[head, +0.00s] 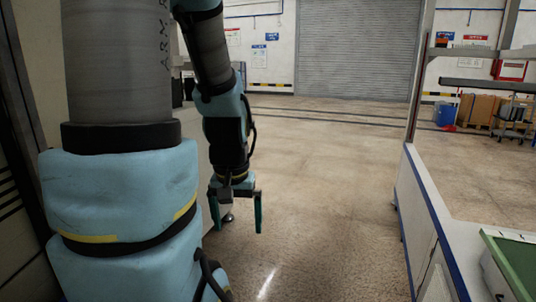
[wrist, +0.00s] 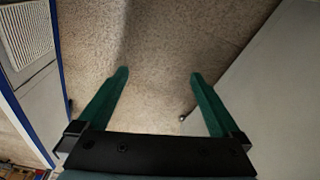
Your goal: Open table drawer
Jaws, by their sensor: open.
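A white-topped table (head: 466,232) with a blue edge stands at the right of the head view. Its side has pale grey panels (head: 421,240) with seams; I cannot tell which of them is the drawer, and no handle is clear. My gripper (head: 236,230) hangs pointing down over open floor, well to the left of the table. Its two green fingers are apart with nothing between them, as the wrist view (wrist: 158,74) also shows. A pale panel with a blue edge (wrist: 36,85) lies at the left of the wrist view.
A green tray (head: 514,262) lies on the table at the lower right. A large pale grey surface (wrist: 265,95) stands close at the right of the wrist view. Boxes (head: 482,110) and a blue bin (head: 446,113) stand far back. The floor between is clear.

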